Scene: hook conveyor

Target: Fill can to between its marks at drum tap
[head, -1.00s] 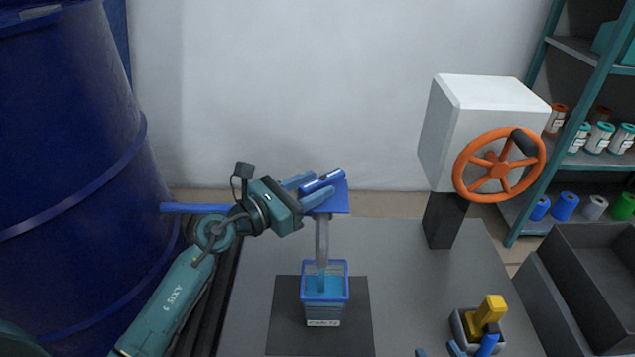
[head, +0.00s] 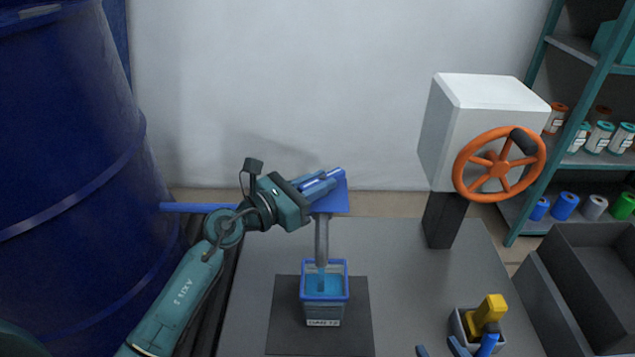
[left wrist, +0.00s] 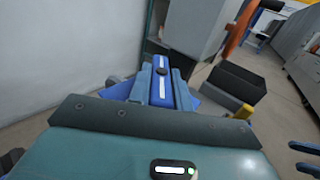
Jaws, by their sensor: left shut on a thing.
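The can (head: 325,295) is a clear, blue-rimmed square container with a white label. It stands upright on a dark mat (head: 285,325) under the grey spout (head: 321,240) of the drum tap. Blue liquid (head: 325,285) fills much of it, and a blue stream shows below the spout. I cannot make out its marks. My left gripper (head: 318,186) is shut on the blue tap lever (left wrist: 161,82), which lies between its fingers in the left wrist view. My right gripper (head: 440,349) shows only its fingertips at the bottom edge, apart and empty.
The big blue drum (head: 65,170) stands at the left. A grey box with an orange handwheel (head: 498,164) stands at the back right. A yellow-topped object (head: 490,311) sits in a small grey holder. Dark bins (head: 600,270) and a shelf of cans are far right.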

